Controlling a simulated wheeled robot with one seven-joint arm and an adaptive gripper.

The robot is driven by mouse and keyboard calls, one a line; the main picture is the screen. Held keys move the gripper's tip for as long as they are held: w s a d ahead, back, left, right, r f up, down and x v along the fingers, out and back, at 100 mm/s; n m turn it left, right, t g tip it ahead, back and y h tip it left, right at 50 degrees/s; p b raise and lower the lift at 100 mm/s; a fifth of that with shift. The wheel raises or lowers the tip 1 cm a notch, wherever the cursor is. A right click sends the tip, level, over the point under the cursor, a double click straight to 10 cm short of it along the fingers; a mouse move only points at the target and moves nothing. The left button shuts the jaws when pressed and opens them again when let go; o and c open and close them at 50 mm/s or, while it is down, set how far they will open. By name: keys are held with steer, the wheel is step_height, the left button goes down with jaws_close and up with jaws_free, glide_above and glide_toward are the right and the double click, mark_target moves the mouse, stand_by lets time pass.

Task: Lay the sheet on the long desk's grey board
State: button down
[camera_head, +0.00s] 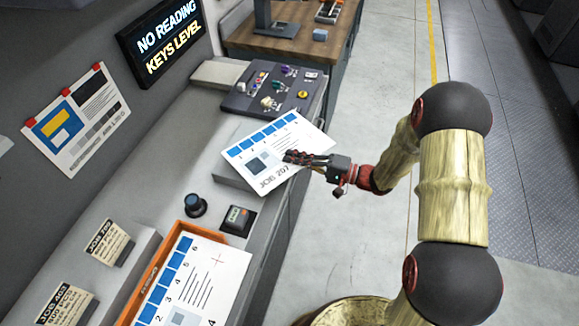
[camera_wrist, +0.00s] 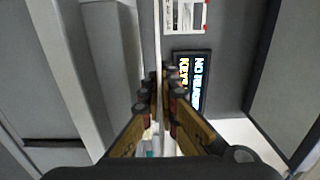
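The white sheet marked JOB 207 (camera_head: 258,140) has a row of blue squares and is in the middle of the head view. My gripper (camera_head: 290,157) is shut on its right edge. In the wrist view the sheet shows edge-on as a thin pale strip (camera_wrist: 158,35) running between my gripper's fingers (camera_wrist: 165,85). A grey slab, which looks like the grey board (camera_head: 227,174), lies on the long desk under the sheet's left part. The sheet covers most of it. I cannot tell whether the sheet touches it.
An orange tray (camera_head: 125,312) holding another printed sheet (camera_head: 200,285) is nearer. A dark knob (camera_head: 195,205) and a small device (camera_head: 238,220) lie between. A control panel (camera_head: 240,103) stands beyond. A lit sign (camera_head: 165,40) and a poster (camera_head: 75,120) are on the wall.

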steer(key=shift+w+a+f, duration=0.35)
steer(key=shift+a+f, duration=0.1)
steer(key=shift+f, duration=0.3)
steer(key=shift+w+f+b, duration=0.1)
steer(key=shift+f+b, duration=0.45)
steer(key=shift+f, duration=0.95)
steer(key=shift+f, duration=0.15)
steer(key=c, duration=2)
jaws_free()
steer(key=shift+c, duration=0.2)
